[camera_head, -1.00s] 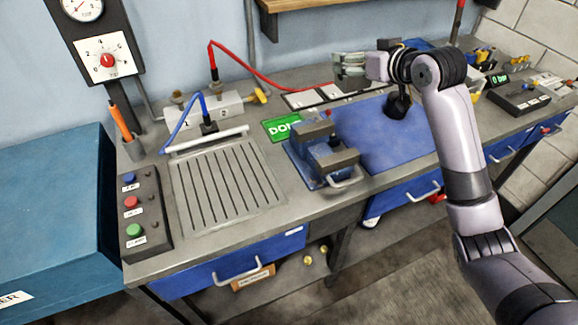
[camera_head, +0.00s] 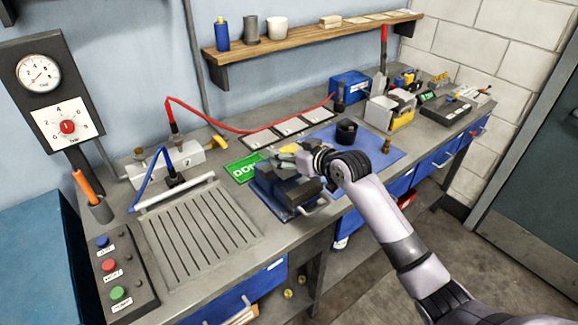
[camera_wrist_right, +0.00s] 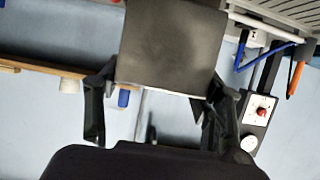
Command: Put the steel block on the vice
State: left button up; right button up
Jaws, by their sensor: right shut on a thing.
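The steel block (camera_wrist_right: 170,45) shows as a large dark grey slab in the right wrist view, between the two black fingers of my right gripper. My right gripper (camera_head: 290,153) is shut on it and is over the blue vice (camera_head: 287,207) in the head view. The vice has grey jaws and a pale handle at its front. The gripper and wrist partly cover the vice, so I cannot tell whether the block touches its jaws. In the head view the block is hard to tell from the jaws. My left gripper is out of view.
A green sign (camera_head: 243,169) lies left of the vice and a grooved plate (camera_head: 203,232) further left. A blue mat (camera_head: 385,157) with a black round item (camera_head: 346,132) lies right. A red cable (camera_head: 240,121) runs behind. A wooden shelf (camera_head: 310,41) hangs above.

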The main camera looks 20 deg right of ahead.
aim_at(295, 172)
jog(key=shift+f, duration=0.75)
notch_tip(295, 172, down, 4)
jog(key=shift+d+f+p, duration=0.1)
jog(key=shift+p, duration=0.35)
jog(key=shift+f, duration=0.1)
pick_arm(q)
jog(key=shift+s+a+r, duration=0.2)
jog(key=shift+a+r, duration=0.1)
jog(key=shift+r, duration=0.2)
pick_arm(e)
jog(key=shift+f, duration=0.2)
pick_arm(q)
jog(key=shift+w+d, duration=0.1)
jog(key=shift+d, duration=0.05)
pick_arm(e)
jog(key=o, duration=1.8)
jog(key=shift+o, duration=0.2)
